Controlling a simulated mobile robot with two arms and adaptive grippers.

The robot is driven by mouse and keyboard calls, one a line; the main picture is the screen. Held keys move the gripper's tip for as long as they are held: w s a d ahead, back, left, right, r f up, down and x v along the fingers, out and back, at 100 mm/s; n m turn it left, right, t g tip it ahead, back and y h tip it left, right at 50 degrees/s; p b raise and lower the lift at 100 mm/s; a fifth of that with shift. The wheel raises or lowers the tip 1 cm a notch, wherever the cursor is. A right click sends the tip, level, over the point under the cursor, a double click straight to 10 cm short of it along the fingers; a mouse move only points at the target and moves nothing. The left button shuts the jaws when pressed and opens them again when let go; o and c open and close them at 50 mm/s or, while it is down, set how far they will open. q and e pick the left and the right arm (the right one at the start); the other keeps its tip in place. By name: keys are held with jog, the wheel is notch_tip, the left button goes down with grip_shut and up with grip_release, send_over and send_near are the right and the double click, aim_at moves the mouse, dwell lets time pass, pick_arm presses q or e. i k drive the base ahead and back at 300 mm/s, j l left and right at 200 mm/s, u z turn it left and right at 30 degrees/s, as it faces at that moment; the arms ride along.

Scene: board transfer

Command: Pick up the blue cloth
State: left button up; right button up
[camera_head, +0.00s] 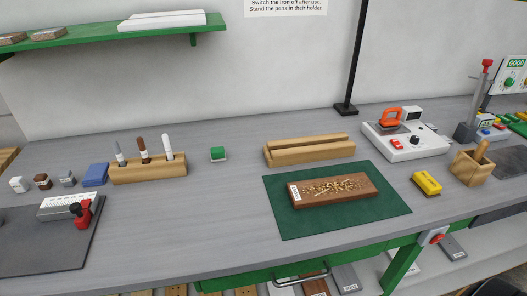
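The blue cloth (95,174) is a small, flat, folded-looking blue piece on the grey workbench at the left. It lies just left of the wooden pen holder (150,173), touching it or very close to it. Neither of my grippers is in the head view.
A dark mat (40,245) with a red-and-black tool (82,214) lies in front. Three pens stand in the holder. A green mat (385,212) bears a brown board (300,200). The bench front centre-left is clear.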

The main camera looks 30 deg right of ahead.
aim_at(97, 175)
jog(key=j+z, duration=0.35)
jog(key=i+j+z, duration=0.1)
jog(key=z, duration=0.25)
jog(key=j+z, duration=0.35)
